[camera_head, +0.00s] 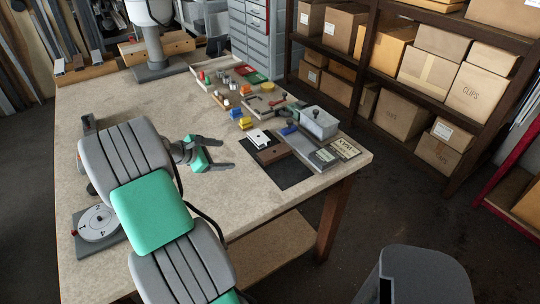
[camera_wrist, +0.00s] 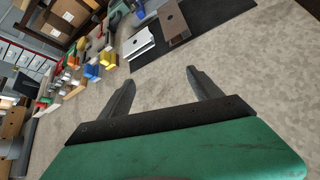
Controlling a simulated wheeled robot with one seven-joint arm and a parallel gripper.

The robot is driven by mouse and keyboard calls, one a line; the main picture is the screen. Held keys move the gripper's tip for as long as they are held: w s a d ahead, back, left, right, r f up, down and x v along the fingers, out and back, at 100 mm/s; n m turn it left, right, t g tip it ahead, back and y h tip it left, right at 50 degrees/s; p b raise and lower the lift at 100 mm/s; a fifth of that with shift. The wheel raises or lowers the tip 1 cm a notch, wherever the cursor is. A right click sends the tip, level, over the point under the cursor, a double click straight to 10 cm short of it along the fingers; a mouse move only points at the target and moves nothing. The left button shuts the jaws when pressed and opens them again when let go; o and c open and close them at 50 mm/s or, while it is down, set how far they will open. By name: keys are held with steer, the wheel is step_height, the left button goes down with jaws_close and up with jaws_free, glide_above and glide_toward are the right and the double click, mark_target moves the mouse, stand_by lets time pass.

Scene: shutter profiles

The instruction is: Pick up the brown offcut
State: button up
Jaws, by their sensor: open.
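The brown offcut (camera_wrist: 174,23) is a short flat piece with a small hole, lying on a black mat (camera_wrist: 205,22) at the top of the wrist view. In the head view the brown offcut (camera_head: 271,154) lies on the left part of the black mat (camera_head: 287,177), near the table's right end. A white offcut (camera_wrist: 138,45) lies beside it; it also shows in the head view (camera_head: 258,138). My gripper (camera_head: 230,154) is open and empty above the table, to the left of the mat. In the wrist view its two fingers (camera_wrist: 160,83) point towards the offcuts, apart from them.
Several small coloured parts (camera_head: 243,100) lie behind the mat. A grey box (camera_head: 318,123) and a grey flat case (camera_head: 314,154) stand right of the offcuts. A dial plate (camera_head: 97,222) sits at the table's left front. The table's middle (camera_head: 150,100) is clear.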

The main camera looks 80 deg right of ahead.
mark_target(272, 152)
steer(key=s+d+g, duration=0.1)
steer(key=s, duration=0.2)
steer(key=s+d+f+n+g, duration=0.1)
steer(key=s+d, duration=0.1)
steer(key=s, duration=0.1)
steer(key=s+d+f+n+g, duration=0.1)
steer(key=s+d, duration=0.1)
steer(key=s, duration=0.1)
steer(key=shift+s+d+g+h, duration=0.2)
steer(key=shift+s+g+h, duration=0.1)
steer(key=shift+g, duration=0.1)
steer(key=shift+n, duration=0.3)
steer(key=p+x, duration=0.1)
steer(key=x, duration=0.5)
steer(key=shift+s+d+f, duration=0.2)
steer(key=shift+d+f, duration=0.05)
steer(key=shift+f, duration=0.05)
steer(key=c, duration=1.5)
